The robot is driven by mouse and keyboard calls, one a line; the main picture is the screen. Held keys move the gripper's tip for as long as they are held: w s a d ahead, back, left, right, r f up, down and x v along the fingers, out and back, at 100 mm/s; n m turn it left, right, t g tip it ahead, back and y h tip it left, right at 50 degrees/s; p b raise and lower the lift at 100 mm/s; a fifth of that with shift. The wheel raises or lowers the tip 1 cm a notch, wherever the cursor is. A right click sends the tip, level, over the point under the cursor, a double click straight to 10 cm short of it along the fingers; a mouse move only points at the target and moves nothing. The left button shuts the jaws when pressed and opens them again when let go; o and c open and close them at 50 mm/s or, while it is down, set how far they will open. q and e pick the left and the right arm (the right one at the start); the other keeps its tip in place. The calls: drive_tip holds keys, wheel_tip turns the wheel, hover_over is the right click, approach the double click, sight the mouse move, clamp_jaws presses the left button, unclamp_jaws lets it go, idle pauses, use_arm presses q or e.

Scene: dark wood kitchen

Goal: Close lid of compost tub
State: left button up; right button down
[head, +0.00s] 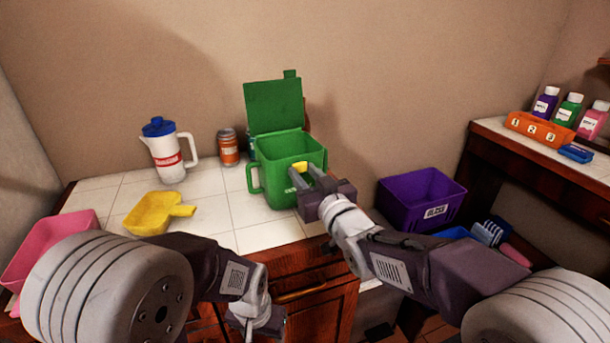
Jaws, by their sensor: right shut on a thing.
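The green compost tub (275,190) stands on the tiled counter with its handle on the left. Its green lid (274,106) stands open, upright at the back. My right gripper (302,175) is at the tub's front right rim, shut on a small yellow thing (300,167) at the tub's mouth. The fingers hide part of it, and I cannot tell what it is. My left gripper (256,322) hangs low in front of the counter, away from the tub; its fingers do not show clearly.
A white pitcher with a blue lid (168,152), an orange can (229,148) and a yellow scoop (155,213) stand left of the tub. A pink bin (40,250) is far left. A purple bin (422,198) sits right of the counter. Bare tiles lie left of the tub.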

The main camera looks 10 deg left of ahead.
drive_tip(key=c, duration=1)
unclamp_jaws()
drive_tip(key=v, duration=0.9)
drive_tip(key=shift+f, duration=0.1)
